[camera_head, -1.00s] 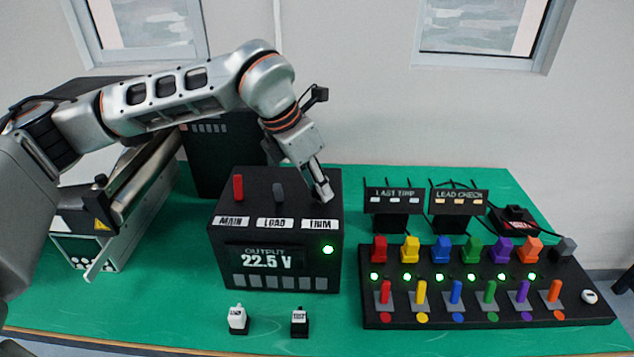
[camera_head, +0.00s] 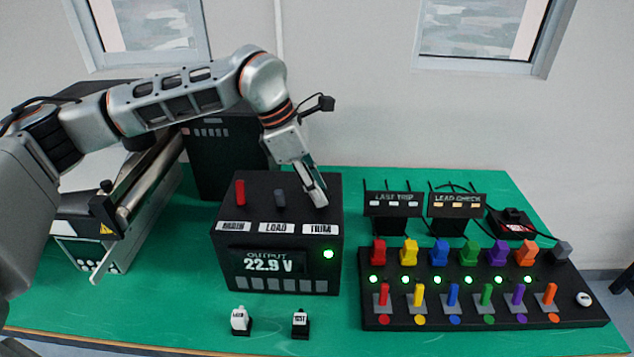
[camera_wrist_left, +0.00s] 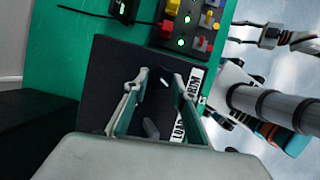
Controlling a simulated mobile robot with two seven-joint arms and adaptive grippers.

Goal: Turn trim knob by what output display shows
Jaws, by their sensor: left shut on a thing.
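The black power box (camera_head: 225,215) stands on the table with MAIN, LOAD and TRIM labels. Its output display (camera_head: 268,265) reads 22.9 V, and a green light (camera_head: 328,254) glows beside it. My left gripper (camera_head: 320,201) points down at the top right of the box, behind the TRIM label (camera_head: 320,229), and is shut on the trim knob. In the left wrist view, the gripper's fingers (camera_wrist_left: 160,90) straddle a small white mark on the dark top. My right gripper (camera_wrist_left: 268,36) shows at the upper right there, its opening unclear.
Two small blocks (camera_head: 240,320) (camera_head: 300,323) stand in front. A board of coloured switches (camera_head: 590,318) and LAST TRIP and LEAD CHECK signs (camera_head: 457,205) are to the right.

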